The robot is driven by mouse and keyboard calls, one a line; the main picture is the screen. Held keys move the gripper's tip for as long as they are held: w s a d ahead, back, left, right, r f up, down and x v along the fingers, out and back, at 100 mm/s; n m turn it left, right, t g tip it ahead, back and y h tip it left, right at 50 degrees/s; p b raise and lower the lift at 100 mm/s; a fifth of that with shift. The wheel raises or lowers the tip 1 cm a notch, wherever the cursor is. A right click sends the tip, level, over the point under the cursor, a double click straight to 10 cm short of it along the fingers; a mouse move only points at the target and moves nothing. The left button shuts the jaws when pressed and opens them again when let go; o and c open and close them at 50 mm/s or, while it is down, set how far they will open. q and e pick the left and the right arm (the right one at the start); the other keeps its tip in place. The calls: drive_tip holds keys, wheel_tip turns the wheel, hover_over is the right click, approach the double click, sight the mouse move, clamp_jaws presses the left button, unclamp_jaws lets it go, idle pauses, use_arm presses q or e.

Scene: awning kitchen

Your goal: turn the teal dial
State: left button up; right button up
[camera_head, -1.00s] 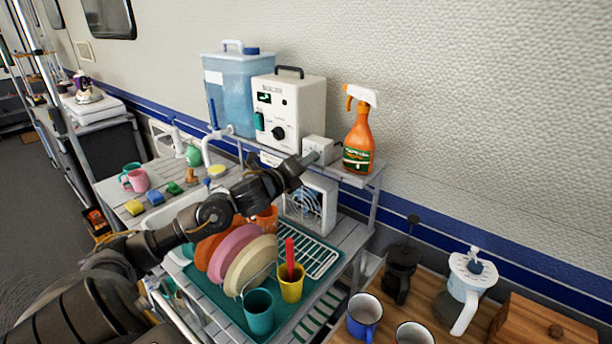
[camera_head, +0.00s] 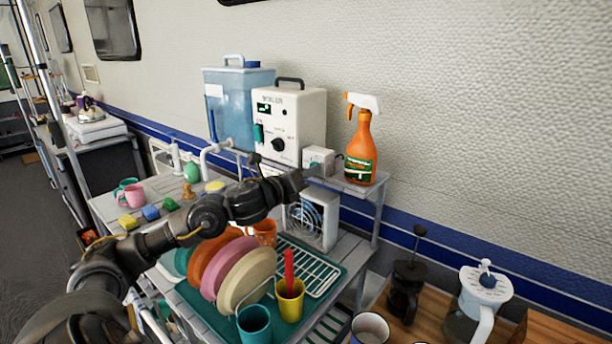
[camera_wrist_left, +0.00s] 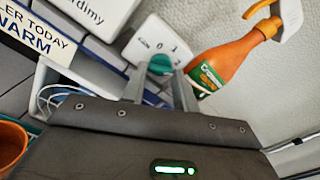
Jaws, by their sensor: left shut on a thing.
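The teal dial (camera_wrist_left: 160,66) sits on the face of a small white box (camera_wrist_left: 150,38) marked 0, 1 and 2 in the left wrist view. My left gripper (camera_wrist_left: 161,82) has a finger on either side of the dial and is shut on it. In the head view the small white box (camera_head: 318,157) stands on the raised shelf, between the boiler and the spray bottle. My left gripper (camera_head: 306,173) reaches its lower front there, and the dial is hard to make out. My right gripper is not in view.
An orange spray bottle (camera_head: 361,145) stands close to the right of the box. The white boiler (camera_head: 288,122) and blue water tank (camera_head: 236,105) stand to the left. A fan heater (camera_head: 313,218) and a dish rack with plates (camera_head: 246,278) are below my arm.

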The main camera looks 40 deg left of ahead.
use_arm(q)
drive_tip(key=o, duration=1)
drive_tip(key=shift+c, duration=0.2)
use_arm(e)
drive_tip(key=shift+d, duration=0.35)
use_arm(q)
drive_tip(key=shift+s+d+b, duration=0.1)
drive_tip(key=shift+s+b, duration=1)
drive_tip(key=shift+s, duration=4.25)
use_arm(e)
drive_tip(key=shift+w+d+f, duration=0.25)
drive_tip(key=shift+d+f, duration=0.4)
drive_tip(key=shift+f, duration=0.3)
